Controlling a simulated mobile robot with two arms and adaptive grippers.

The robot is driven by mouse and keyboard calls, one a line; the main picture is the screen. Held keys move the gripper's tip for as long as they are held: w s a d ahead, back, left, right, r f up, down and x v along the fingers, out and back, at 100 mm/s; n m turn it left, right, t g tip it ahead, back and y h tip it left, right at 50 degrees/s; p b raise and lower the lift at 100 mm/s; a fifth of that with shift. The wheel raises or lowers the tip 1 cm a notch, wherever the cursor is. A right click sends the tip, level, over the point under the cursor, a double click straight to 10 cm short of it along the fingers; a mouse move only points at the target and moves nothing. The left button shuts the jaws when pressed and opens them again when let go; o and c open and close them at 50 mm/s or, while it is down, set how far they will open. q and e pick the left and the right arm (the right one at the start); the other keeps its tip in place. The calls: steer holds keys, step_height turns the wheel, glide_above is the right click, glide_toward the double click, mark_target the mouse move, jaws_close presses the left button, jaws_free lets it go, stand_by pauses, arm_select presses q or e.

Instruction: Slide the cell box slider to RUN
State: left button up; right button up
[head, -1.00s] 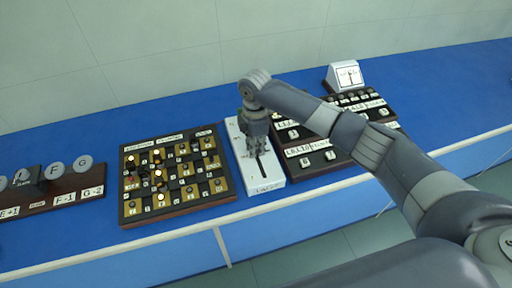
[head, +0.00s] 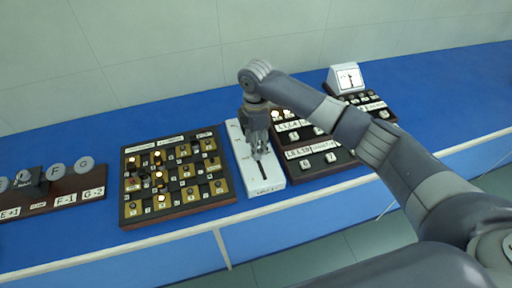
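The cell box (head: 264,186) is a white, upright-lying panel on the blue bench, with a dark slot running along its length and a label at its near end. My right gripper (head: 259,152) points down over the slot, its fingers at the middle of the box. The slider knob is hidden by the fingers, so I cannot tell whether they touch it or hold it. The finger gap is too small to judge. My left gripper is not in view.
Left of the box is a board with gold squares and lit lamps (head: 130,213). Further left is a dark rack with round knobs (head: 68,188). Right of the box are dark button panels (head: 318,170) and a white meter (head: 346,78). My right arm crosses above the panels.

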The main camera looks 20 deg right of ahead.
step_height(320, 180, up, 9)
steer(key=shift+f, duration=0.2)
steer(key=shift+o, duration=0.4)
steer(key=shift+s, duration=0.1)
